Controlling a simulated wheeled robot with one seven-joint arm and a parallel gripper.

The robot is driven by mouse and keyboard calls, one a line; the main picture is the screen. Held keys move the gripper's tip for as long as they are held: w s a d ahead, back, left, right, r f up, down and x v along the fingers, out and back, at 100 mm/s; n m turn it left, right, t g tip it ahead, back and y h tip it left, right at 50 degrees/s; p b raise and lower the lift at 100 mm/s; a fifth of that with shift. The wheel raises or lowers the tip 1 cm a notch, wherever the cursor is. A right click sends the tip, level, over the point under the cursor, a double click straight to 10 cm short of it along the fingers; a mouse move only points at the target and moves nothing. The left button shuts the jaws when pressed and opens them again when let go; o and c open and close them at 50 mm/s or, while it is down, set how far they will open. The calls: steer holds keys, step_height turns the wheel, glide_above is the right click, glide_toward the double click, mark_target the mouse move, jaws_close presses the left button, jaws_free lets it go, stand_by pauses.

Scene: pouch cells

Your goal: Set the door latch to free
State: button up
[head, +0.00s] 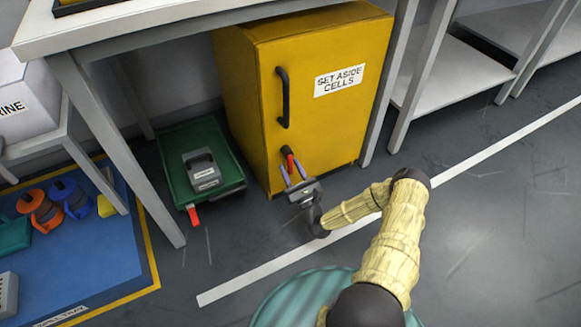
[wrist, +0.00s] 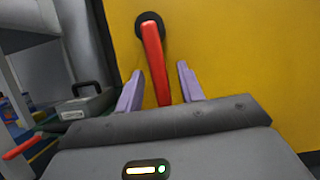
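The door latch (head: 289,156) is a red lever on a dark round pivot, low on the front of the yellow cabinet (head: 310,110). In the wrist view the red lever (wrist: 153,60) hangs down from its pivot, tilted slightly so its lower end is to the right. My gripper (head: 291,164) is at the cabinet front. In the wrist view its two purple fingers (wrist: 160,72) stand apart, one on each side of the lever, with gaps visible. The lever's lower end is partly hidden behind the gripper body. The cabinet door looks shut.
The cabinet has a black handle (head: 283,97) and a "SET ASIDE CELLS" label (head: 339,80). A green tray (head: 230,170) with a grey box (head: 202,170) and a red tab stands left of it. A table leg (head: 120,150) rises farther left. Floor to the right is clear.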

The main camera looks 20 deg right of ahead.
steer(key=b+v, duration=0.3)
steer(key=v, duration=1.3)
steer(key=shift+s, duration=0.2)
steer(key=shift+d+f, duration=0.1)
